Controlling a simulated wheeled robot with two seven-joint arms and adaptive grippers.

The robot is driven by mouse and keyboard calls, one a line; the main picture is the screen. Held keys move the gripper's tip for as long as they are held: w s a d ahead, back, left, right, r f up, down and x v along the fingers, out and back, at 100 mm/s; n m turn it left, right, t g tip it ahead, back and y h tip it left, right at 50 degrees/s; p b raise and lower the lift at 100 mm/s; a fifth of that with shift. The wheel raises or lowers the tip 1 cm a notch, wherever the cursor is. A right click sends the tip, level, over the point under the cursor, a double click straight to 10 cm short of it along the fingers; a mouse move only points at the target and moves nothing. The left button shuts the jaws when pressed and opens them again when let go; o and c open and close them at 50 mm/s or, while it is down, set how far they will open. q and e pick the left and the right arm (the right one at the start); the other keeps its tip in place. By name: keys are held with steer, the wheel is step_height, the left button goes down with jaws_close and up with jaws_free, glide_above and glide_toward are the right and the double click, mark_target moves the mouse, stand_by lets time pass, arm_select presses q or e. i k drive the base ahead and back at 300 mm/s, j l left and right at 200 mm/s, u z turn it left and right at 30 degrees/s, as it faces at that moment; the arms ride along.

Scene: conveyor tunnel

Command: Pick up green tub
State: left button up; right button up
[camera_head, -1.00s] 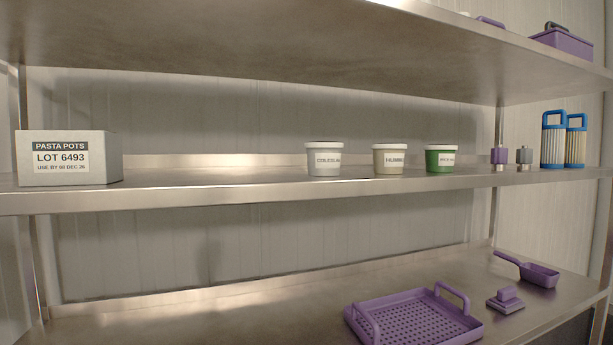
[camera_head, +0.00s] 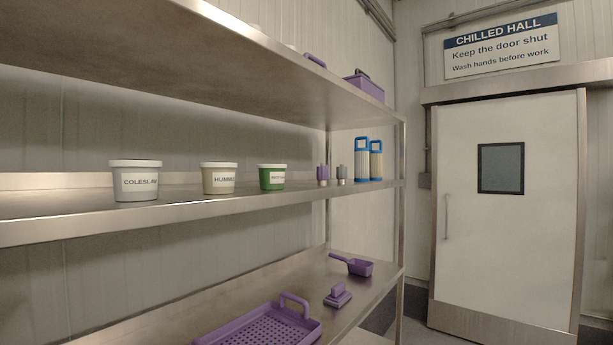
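The green tub (camera_head: 272,178) has a white lid and a white label too small to read. It stands upright on the middle steel shelf (camera_head: 180,210), near the centre of the head view. A cream tub labelled as hummus (camera_head: 219,180) stands to its left, and a white coleslaw tub (camera_head: 135,184) stands further left. Neither of my grippers shows in the head view.
Right of the green tub stand two small purple and grey fittings (camera_head: 323,174) and blue-framed filters (camera_head: 362,160). A purple basket (camera_head: 262,326), a brush (camera_head: 338,296) and a scoop (camera_head: 358,267) lie on the lower shelf. A closed white door (camera_head: 507,210) is at right.

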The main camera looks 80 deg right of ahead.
mark_target(271, 176)
steer(key=i+l+z, duration=0.1)
steer(key=z, duration=2.3)
steer(key=i, duration=0.05)
